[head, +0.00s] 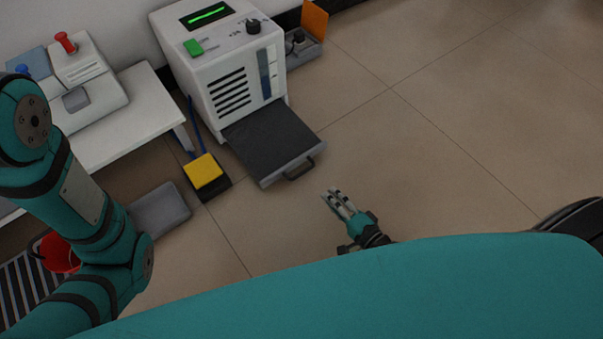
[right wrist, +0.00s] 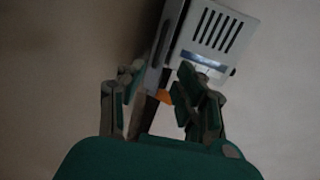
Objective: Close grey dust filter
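The grey dust filter (head: 266,143) is a dark, flat drawer with a handle (head: 298,171) on its front edge. It is pulled out from the bottom of a white machine (head: 222,70). My right gripper (head: 332,195) is just in front of the handle, to its lower right, and apart from it. In the right wrist view my right gripper (right wrist: 158,88) has its fingers spread with nothing held between them. The white machine also shows in this dark view (right wrist: 215,38). My left arm crosses the left side of the head view, but its gripper is out of view.
A yellow pedal (head: 203,171) stands on the floor left of the filter. A white table (head: 140,115) is further left, with a red bucket (head: 60,253) in front. An orange panel (head: 314,19) is behind the machine. The floor to the right is clear.

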